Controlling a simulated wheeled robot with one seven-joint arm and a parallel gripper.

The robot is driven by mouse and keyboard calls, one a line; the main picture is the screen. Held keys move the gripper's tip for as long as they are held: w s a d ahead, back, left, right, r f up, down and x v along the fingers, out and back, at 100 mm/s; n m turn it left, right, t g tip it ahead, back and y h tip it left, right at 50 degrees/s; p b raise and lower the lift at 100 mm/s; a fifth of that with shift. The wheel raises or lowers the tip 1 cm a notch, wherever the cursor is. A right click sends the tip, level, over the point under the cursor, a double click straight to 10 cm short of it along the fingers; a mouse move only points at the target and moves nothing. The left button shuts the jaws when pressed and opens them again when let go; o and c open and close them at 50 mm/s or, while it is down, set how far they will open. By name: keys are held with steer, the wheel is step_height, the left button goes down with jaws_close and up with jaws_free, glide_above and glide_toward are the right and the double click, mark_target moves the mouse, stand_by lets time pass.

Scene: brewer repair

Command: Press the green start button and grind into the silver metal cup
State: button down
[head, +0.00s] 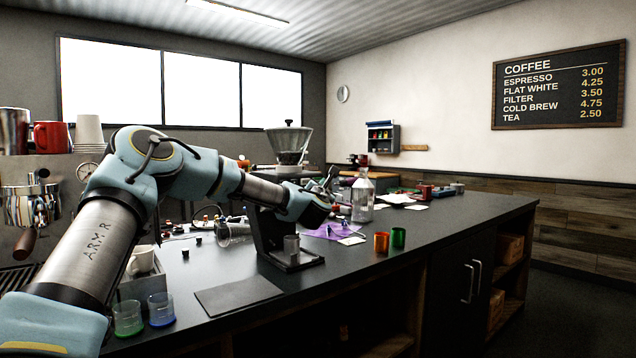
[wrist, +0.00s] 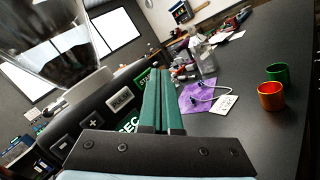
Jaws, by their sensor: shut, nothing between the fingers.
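The black grinder (head: 262,232) stands on the dark counter with its clear hopper (head: 289,142) on top. The silver metal cup (head: 291,246) stands upright on the grinder's base, below the head of the machine. In the wrist view the grinder's panel shows the green start button (wrist: 144,78), a grey PULSE button (wrist: 121,101), a plus button (wrist: 93,121) and part of a green SEC display (wrist: 128,125). My gripper (wrist: 164,72) is shut and empty, its green fingers beside the start button and partly covering it. I cannot tell whether they touch it.
An orange cup (head: 381,243) and a green cup (head: 398,237) stand right of the grinder. A dark mat (head: 238,295) lies in front. Glasses (head: 161,309) stand at the near left.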

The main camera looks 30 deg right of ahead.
steer(key=shift+w, duration=0.1)
steer(key=shift+w+b, duration=0.3)
steer(key=shift+b, duration=0.15)
steer(key=shift+w+a, duration=0.15)
steer(key=shift+w, duration=0.25)
stand_by(0.8)
steer(key=shift+s+b, duration=0.1)
steer(key=shift+b, duration=0.25)
steer(key=shift+s+b, duration=0.5)
steer(key=shift+s, duration=0.2)
steer(key=s+b, duration=0.1)
steer(key=s, duration=0.1)
steer(key=s+d+b, duration=0.1)
steer(key=s, duration=0.2)
steer(key=shift+d, duration=0.1)
